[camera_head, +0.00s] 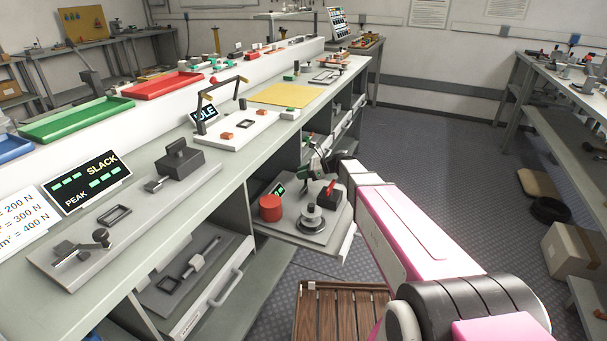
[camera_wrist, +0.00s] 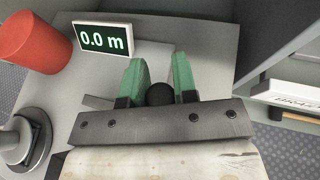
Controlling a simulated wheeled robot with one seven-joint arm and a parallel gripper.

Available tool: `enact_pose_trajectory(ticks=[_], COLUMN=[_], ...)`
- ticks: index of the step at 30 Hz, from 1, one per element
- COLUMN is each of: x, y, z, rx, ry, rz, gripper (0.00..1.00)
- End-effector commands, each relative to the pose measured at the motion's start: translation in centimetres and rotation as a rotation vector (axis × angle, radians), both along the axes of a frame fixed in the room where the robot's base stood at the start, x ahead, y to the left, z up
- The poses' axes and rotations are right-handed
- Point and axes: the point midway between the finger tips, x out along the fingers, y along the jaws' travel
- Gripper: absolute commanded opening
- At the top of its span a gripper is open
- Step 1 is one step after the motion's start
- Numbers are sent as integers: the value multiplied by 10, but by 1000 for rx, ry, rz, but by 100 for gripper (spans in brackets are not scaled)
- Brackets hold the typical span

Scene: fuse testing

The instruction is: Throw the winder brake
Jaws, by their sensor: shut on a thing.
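The winder stands on a grey pulled-out tray (camera_head: 299,237) below the bench. It has a dark reel (camera_head: 312,218), a red cylinder (camera_head: 270,207) and a small display, which reads 0.0 m in the wrist view (camera_wrist: 104,39). A round black knob (camera_wrist: 159,94), seemingly the brake lever's, sits between the green fingers of my gripper (camera_wrist: 160,75). My gripper (camera_head: 313,151) is shut on it at the back of the tray. Most of the lever below the knob is hidden. The reel and red cylinder (camera_wrist: 33,42) lie left of my gripper in the wrist view.
The bench (camera_head: 215,180) rises behind and left of the tray. It carries a SLACK/PEAK display (camera_head: 88,182), fixtures and a black frame on a white plate (camera_head: 238,128). A slatted wooden stool (camera_head: 343,312) stands below the tray.

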Motion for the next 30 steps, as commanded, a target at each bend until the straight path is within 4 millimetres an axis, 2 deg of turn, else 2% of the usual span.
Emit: enact_pose_trajectory(ticks=[7,8,9,10,20,26,30], x=[0,0,0,0,0,-1,-2], y=[0,0,0,0,-3,-26,-52], z=[0,0,0,0,1,11,22], rx=[0,0,0,0,0,1,1], ry=[-1,0,0,0,-1,0,-2], rz=[3,2,2,2,0,-1,-1], gripper=[3,36,49,52,52,52,52])
